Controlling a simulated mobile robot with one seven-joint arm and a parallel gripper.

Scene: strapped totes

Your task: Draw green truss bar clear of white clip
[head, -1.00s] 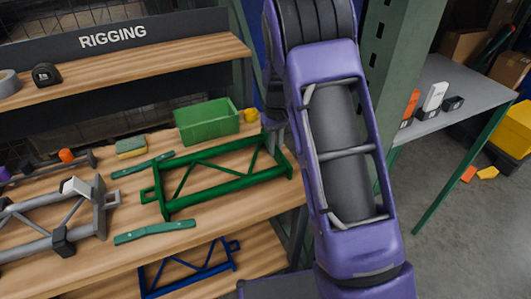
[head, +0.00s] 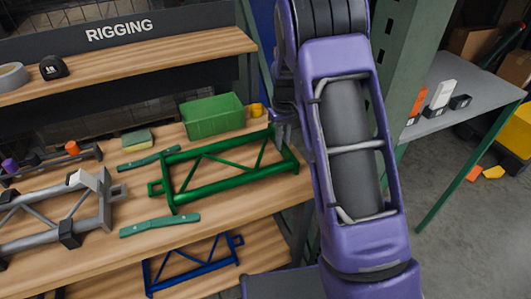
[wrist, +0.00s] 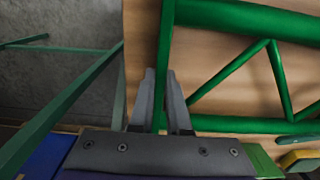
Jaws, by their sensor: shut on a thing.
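The green truss bar (head: 232,184) lies on the upper wooden shelf, a flat frame with diagonal braces. My gripper (head: 284,134) is at its right end. In the wrist view my gripper (wrist: 160,74) has its two grey fingers on either side of the truss's end bar (wrist: 166,40), shut on it. A white clip-like piece (head: 84,180) sits on a grey truss (head: 40,240) at the left, apart from the green truss. No white clip shows in the wrist view. My arm hides part of the area to the right.
A green bin (head: 212,118) stands just behind the truss. Flat green strips lie in front (head: 160,225) and behind (head: 148,160). A yellow-green sponge (head: 137,140) is nearby. A blue truss (head: 195,262) is on the shelf below. A green rack post (head: 385,80) stands right.

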